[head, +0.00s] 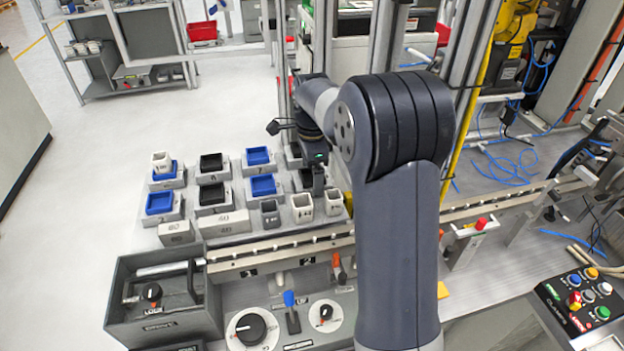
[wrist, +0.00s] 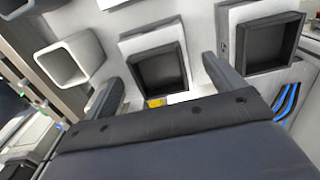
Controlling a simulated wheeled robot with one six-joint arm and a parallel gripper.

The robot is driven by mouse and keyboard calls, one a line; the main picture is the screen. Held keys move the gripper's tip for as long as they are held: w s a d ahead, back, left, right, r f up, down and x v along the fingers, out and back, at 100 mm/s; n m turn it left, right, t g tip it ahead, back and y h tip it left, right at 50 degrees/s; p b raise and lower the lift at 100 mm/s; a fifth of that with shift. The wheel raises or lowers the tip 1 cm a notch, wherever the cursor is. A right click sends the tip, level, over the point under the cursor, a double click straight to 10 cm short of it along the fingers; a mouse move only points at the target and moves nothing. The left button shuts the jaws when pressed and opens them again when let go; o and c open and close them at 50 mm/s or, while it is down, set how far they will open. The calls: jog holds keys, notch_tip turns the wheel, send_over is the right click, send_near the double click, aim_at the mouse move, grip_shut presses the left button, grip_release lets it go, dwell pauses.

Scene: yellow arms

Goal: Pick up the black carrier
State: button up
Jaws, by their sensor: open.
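Several black square carriers sit in grey holders on the grey rack. Two stand in the rack's second column, a back one (head: 211,162) and a front one (head: 211,195). More black shows at the right end of the rack, partly hidden by my arm. My gripper (head: 318,180) is at this right end, pointing down, and is partly hidden by my own wrist. In the wrist view, my open gripper (wrist: 163,71) has one finger on each side of a black carrier (wrist: 160,75). The fingers look apart from it. A second black carrier (wrist: 272,46) is to the right.
Blue carriers (head: 263,185) stand left of my gripper. White square cups (head: 302,207) stand along the rack's front, and one cup (wrist: 72,62) is left of the fingers. A rail and a control panel (head: 270,325) with knobs lie in front.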

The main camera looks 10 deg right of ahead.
jog(key=shift+f, duration=0.4)
jog(key=shift+c, duration=0.2)
jog(key=c, duration=1.2)
